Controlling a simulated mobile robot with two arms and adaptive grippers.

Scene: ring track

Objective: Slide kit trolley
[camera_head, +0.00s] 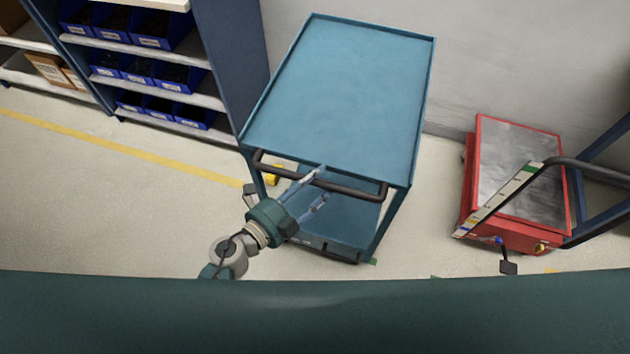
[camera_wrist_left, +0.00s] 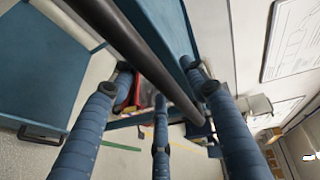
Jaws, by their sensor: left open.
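The blue kit trolley (camera_head: 345,85) stands in the middle of the head view with a bare top shelf and a lower shelf (camera_head: 335,215) beneath. Its dark push handle (camera_head: 355,188) runs along the near edge. My left gripper (camera_head: 316,187) is at this handle, near its middle, with its fingers open. In the left wrist view the dark handle bar (camera_wrist_left: 150,50) passes between the spread blue fingers of the gripper (camera_wrist_left: 162,88). I cannot tell whether any finger touches the bar. My right gripper is in neither view.
A blue rack with several blue bins (camera_head: 155,75) stands left of the trolley. A red cart with a grey top (camera_head: 520,170) and a dark handle frame stands to the right. A wall is behind. The floor (camera_head: 120,205) at the left is clear, with a yellow line (camera_head: 130,147).

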